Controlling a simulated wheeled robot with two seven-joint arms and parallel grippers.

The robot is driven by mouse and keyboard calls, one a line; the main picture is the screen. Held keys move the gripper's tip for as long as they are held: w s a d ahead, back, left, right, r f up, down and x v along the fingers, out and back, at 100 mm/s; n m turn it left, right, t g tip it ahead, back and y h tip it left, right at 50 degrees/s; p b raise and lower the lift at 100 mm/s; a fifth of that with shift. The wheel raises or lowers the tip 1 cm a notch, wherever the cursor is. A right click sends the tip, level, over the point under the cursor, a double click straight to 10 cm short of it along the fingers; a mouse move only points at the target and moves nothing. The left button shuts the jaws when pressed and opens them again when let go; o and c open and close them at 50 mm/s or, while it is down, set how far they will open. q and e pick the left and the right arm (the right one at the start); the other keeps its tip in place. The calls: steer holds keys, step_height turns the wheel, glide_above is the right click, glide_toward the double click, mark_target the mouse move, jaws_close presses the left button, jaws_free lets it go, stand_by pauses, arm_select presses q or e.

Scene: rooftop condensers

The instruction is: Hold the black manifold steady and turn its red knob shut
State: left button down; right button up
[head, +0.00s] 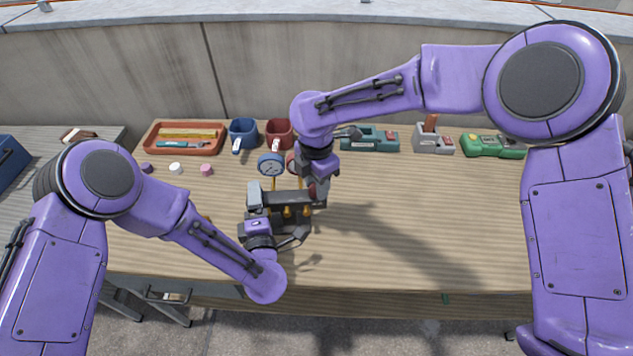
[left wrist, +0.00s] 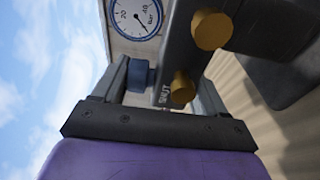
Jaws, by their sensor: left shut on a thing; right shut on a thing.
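The black manifold (head: 290,198) stands above the bench with a blue-rimmed gauge (head: 271,165) and a red-rimmed gauge (head: 292,164) on top and brass fittings along its front. My left gripper (head: 262,215) is shut on the manifold's left part. In the left wrist view the manifold (left wrist: 182,45) lies between its fingers, with a blue knob (left wrist: 140,76), a brass fitting (left wrist: 182,88) and the word SHUT close by. My right gripper (head: 318,178) is shut at the manifold's right end, on the dark red knob (head: 319,191), which is mostly hidden by the gripper.
A terracotta tray (head: 153,148) with tools, a blue mug (head: 243,130) and a red mug (head: 278,130) stand behind. Small purple, white and pink caps lie at left. Teal, grey and green devices (head: 490,146) line the back right. The bench's right front is clear.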

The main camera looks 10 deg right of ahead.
arm_select(q)
steer(key=shift+d, duration=0.1)
arm_select(e)
steer(key=m, duration=0.6)
steer(key=shift+a, duration=0.1)
stand_by(0.5)
steer(key=o, duration=1)
steer(key=shift+o, duration=0.2)
step_height(320, 180, up, 12)
arm_select(q)
jaws_free()
